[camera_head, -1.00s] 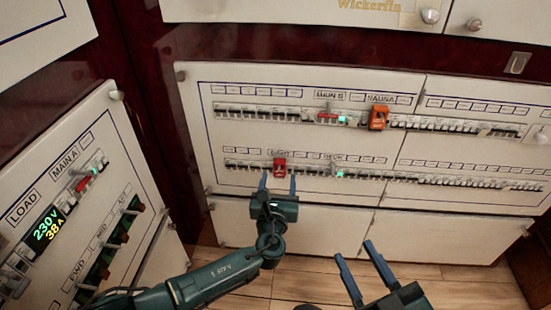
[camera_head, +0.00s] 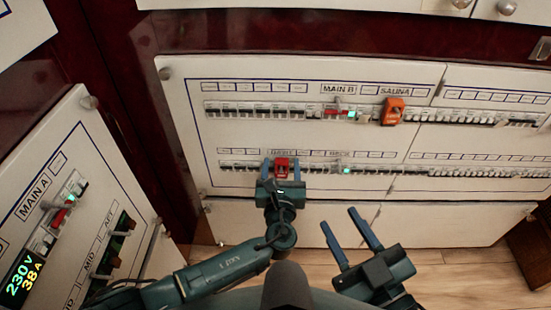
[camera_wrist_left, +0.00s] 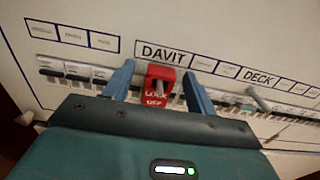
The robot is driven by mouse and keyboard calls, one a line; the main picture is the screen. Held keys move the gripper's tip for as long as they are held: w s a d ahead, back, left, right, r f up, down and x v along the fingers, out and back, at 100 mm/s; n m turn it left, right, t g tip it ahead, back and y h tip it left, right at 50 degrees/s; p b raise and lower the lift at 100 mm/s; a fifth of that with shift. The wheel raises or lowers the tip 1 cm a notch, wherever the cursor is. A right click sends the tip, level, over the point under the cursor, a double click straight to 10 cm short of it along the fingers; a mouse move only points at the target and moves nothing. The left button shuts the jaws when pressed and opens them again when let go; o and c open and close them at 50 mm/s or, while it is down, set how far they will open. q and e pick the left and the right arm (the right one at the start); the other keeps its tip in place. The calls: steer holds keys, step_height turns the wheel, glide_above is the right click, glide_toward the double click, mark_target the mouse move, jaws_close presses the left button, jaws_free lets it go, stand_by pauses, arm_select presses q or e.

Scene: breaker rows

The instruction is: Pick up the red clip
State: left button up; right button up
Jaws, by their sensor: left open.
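The red clip (camera_head: 281,167) sits on a breaker in the lower row of the white panel, under the DAVIT label. In the left wrist view the red clip (camera_wrist_left: 158,87) shows lettering that seems to read "LOCK OFF". My left gripper (camera_head: 281,169) is open, with one finger on each side of the clip. In the left wrist view the fingers of the left gripper (camera_wrist_left: 158,84) stand apart from the clip, with a gap on both sides. My right gripper (camera_head: 346,236) is open and empty, lower and to the right, above the floor.
An orange clip (camera_head: 392,111) sits on the upper breaker row under the SAUNA label. Breaker switches (camera_head: 347,169) line the lower row beside the red clip. A side panel (camera_head: 88,180) with a lit display stands at the left. Wooden floor (camera_head: 450,270) shows below.

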arm_select(q)
steer(key=shift+w, duration=0.2)
steer(key=shift+c, duration=0.4)
steer(key=c, duration=1)
steer(key=shift+o, duration=0.2)
